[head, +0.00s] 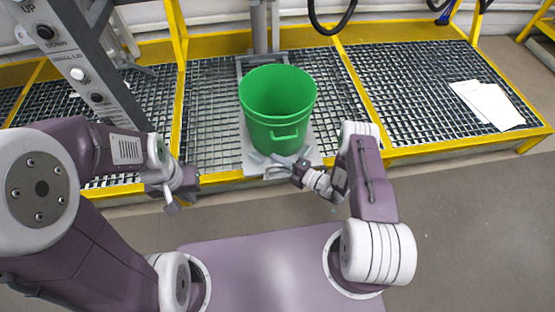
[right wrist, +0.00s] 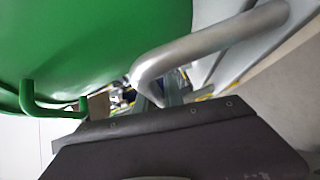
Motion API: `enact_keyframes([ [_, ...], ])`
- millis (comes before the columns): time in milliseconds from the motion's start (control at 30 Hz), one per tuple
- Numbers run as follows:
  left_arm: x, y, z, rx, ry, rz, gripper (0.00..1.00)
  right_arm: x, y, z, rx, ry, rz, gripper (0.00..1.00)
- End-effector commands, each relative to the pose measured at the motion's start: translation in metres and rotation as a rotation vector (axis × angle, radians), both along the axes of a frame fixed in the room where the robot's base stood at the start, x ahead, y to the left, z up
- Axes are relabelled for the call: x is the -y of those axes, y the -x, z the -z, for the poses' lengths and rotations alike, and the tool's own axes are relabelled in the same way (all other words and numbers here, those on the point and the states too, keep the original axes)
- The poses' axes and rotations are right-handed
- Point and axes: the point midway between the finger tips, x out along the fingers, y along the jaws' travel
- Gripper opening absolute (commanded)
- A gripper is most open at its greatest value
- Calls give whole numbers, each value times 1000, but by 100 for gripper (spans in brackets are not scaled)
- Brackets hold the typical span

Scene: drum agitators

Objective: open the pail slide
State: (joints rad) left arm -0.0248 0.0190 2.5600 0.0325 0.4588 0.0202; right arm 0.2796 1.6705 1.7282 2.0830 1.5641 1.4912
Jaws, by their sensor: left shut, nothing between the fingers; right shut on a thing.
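The green pail (head: 276,115) stands upright on the light grey pail slide (head: 316,158), on the grating platform. It also shows in the right wrist view (right wrist: 90,40), with its green side handle. The slide has a bent metal handle (right wrist: 205,42) at its front. My right gripper (head: 284,165) is at the slide's front edge, just below the pail, shut on the slide handle; its fingertips are partly hidden. My left gripper (head: 172,206) is shut and empty, off to the left in front of the platform edge, apart from the slide.
A grey control post (head: 80,75) with round buttons stands at the left. Yellow frame rails (head: 358,80) edge the grating. White papers (head: 488,104) lie on the grating at the right. The grey floor (head: 470,220) in front at right is clear.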

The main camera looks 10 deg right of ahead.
Motion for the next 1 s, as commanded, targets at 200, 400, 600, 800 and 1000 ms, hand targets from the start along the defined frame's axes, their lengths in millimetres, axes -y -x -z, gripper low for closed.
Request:
enact_keyframes([
  [200, 0, 0, 0, 0, 0, 0, 0, 0, 0, 0, -1, 1, 2, 34],
  [400, 0, 0, 0, 0, 0, 0, 0, 0, 0, 0, -1, 1, 1, 34],
  [600, 0, 0, -11, 0, 0, 0, 0, 13, 11, -5, -3, 0, 5, 34],
  [800, 0, 0, -28, 0, 0, 0, 0, 42, 39, -11, -3, 0, 8, 34],
  [1000, 0, 0, -35, 0, 0, 0, 0, 61, 58, -12, -2, 0, 5, 34],
])
